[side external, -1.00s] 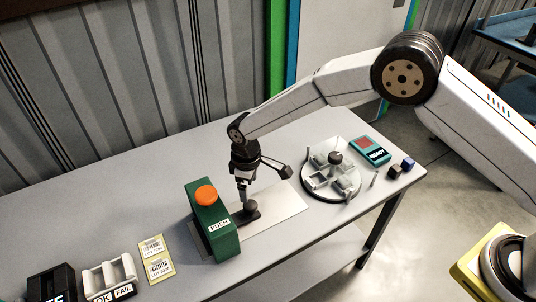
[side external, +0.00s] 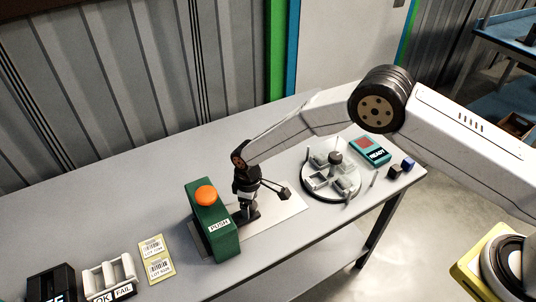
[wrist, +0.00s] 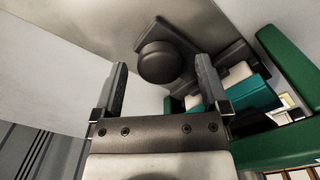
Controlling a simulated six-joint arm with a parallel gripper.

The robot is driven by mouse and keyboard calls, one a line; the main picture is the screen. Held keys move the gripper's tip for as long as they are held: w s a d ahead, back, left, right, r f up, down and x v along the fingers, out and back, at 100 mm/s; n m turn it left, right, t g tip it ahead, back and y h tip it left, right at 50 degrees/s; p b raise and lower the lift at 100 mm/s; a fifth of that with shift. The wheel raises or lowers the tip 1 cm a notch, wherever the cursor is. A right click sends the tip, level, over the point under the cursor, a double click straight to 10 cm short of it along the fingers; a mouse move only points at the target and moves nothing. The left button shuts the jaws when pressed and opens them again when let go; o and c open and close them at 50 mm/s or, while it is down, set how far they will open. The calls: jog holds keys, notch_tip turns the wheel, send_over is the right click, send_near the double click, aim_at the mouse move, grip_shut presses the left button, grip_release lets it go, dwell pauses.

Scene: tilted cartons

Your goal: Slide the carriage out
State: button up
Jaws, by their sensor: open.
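The carriage (wrist: 195,45) is a dark grey piece with a round black knob (wrist: 160,62). It sits at the open side of the green press housing (side external: 212,222), which has an orange button (side external: 206,195) and a PUSH label. My gripper (wrist: 162,70) is open and points down at the carriage. In the wrist view the knob appears between the two fingertips, with gaps on both sides. In the side view my gripper (side external: 246,207) is low beside the housing and mostly hides the carriage. A teal and white part (wrist: 250,97) shows inside the green housing.
A pale plate (side external: 285,215) lies under the housing and carriage. To the right are a round dial with several fixtures (side external: 318,192), a READY box (side external: 370,150) and small blocks (side external: 401,167). At left are label cards (side external: 157,268) and OK/FAIL bins (side external: 108,275).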

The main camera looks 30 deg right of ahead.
grip_shut()
dwell(0.3)
jog(key=d, duration=1.3)
jog(key=shift+d, duration=0.3)
grip_release()
